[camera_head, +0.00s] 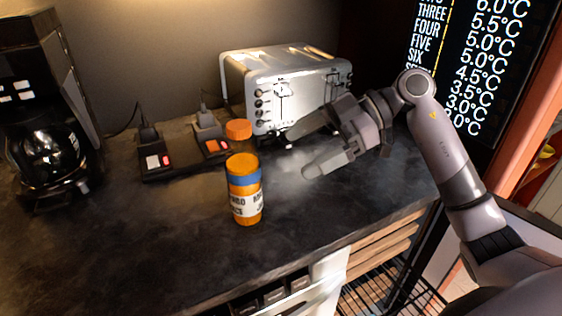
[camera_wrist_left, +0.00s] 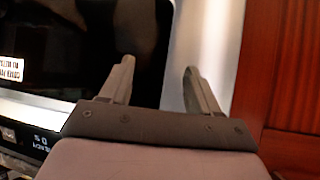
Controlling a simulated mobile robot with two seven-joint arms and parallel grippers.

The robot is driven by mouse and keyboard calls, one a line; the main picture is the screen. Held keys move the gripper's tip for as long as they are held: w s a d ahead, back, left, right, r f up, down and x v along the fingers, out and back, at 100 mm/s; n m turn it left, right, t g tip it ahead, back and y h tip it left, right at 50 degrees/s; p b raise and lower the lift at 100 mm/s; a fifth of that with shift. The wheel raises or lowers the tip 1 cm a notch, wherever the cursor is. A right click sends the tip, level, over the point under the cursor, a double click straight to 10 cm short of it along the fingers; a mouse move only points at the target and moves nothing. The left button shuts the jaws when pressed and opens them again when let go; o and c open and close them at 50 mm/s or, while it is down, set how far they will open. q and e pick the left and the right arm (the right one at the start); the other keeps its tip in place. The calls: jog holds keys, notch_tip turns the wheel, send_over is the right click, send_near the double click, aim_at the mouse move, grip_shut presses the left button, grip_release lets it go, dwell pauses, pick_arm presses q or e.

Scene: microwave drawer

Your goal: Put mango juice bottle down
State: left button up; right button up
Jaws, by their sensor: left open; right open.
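The mango juice bottle (camera_head: 245,190) stands upright on the dark countertop in the head view. It is orange with a blue band and a white label. My right gripper (camera_head: 297,154) is open and empty, to the right of the bottle and apart from it, in front of the toaster. My left gripper (camera_wrist_left: 158,82) shows only in the left wrist view. It is open with nothing between its fingers, in front of a dark glossy panel and a pale surface.
A white toaster (camera_head: 290,85) stands behind my right gripper. An orange round object (camera_head: 238,130) is behind the bottle. Power strips (camera_head: 155,162) lie behind left, and a coffee maker (camera_head: 40,110) is at far left. The counter (camera_head: 130,240) is clear in front.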

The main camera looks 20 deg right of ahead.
jog(key=shift+v, duration=1.65)
